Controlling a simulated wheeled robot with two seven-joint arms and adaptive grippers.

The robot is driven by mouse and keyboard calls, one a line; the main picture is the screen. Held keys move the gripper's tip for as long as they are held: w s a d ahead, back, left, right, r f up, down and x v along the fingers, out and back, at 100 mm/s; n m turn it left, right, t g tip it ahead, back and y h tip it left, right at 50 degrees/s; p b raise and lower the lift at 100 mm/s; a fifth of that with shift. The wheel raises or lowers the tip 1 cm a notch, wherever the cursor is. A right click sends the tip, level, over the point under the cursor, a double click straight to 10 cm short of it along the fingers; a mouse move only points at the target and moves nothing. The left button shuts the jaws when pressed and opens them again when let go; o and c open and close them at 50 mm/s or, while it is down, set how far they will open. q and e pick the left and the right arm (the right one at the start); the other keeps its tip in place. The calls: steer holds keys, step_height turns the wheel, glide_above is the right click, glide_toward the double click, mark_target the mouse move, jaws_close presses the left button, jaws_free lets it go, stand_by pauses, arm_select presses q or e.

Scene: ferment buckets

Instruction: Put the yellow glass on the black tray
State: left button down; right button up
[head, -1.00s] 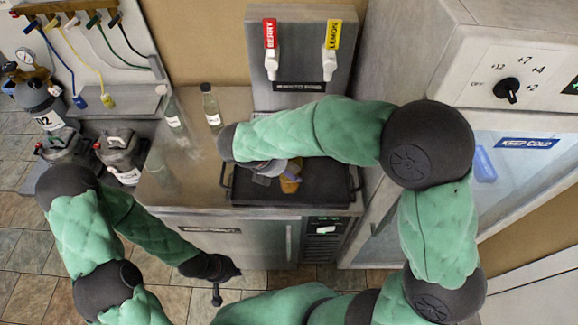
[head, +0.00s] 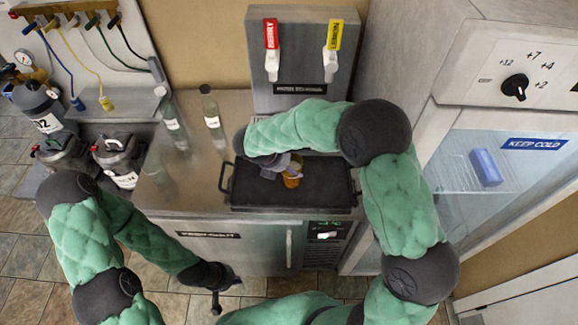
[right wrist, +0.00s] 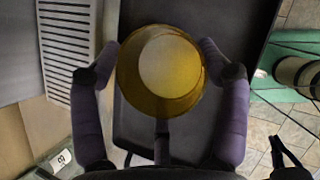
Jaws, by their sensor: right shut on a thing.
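The yellow glass (head: 293,180) is in my right gripper (head: 284,166), over the left part of the black tray (head: 325,190) in the head view. In the right wrist view the yellow glass (right wrist: 165,75) sits between the two purple-grey fingers of my right gripper (right wrist: 160,58), which close on it from both sides. The black tray (right wrist: 235,30) lies behind the glass there. I cannot tell whether the glass base touches the tray. My left gripper (head: 217,288) hangs low in front of the counter, away from the glass; its jaws are too small to read.
The tray stands on a steel counter (head: 160,190) below the berry tap (head: 271,62) and lemon tap (head: 331,62). Bottles (head: 211,118) stand to the left. A cold cabinet (head: 500,190) is on the right. Bucket-like containers (head: 115,158) are at far left.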

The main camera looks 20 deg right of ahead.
steer(key=shift+f, duration=0.15)
steer(key=shift+f, duration=0.15)
steer(key=o, duration=1.7)
steer(key=shift+a+r, duration=0.15)
steer(key=shift+r, duration=0.25)
steer(key=p+v, duration=0.2)
steer(key=v, duration=0.9)
steer(key=shift+s+a+r, duration=0.1)
steer(key=shift+a, duration=0.1)
